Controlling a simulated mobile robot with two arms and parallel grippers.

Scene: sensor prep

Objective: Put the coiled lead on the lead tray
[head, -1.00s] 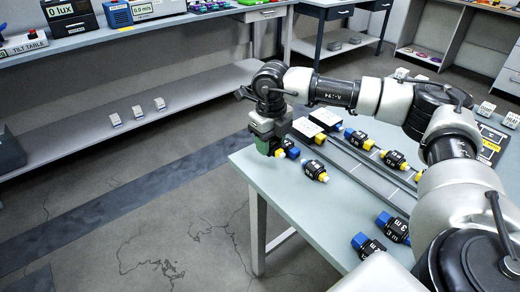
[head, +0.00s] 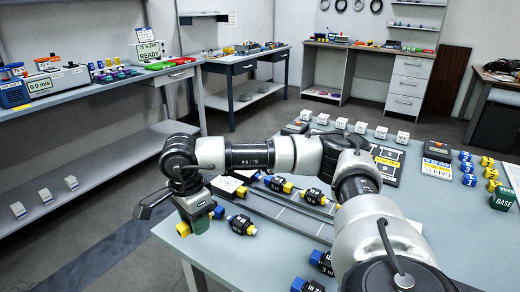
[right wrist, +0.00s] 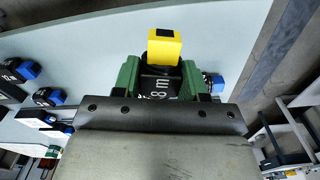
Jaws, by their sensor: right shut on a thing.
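My right gripper (head: 195,215) is shut on a lead with a black body and yellow end; it is over the table's left corner in the head view. In the right wrist view, the held lead (right wrist: 162,80) sits between my green fingers with its yellow end outward. White lettering on its body is only partly readable. In the head view mostly its yellow end shows. The grey slotted strip (head: 285,215), perhaps the lead tray, lies to the gripper's right, with pale dividing lines. I cannot tell whether the held lead touches the table. My left gripper is not in view.
More leads (head: 314,196) lie beyond the strip and at the near edge. A white-topped box (head: 228,187) stands behind the gripper. White blocks (head: 361,128) line the far edge.

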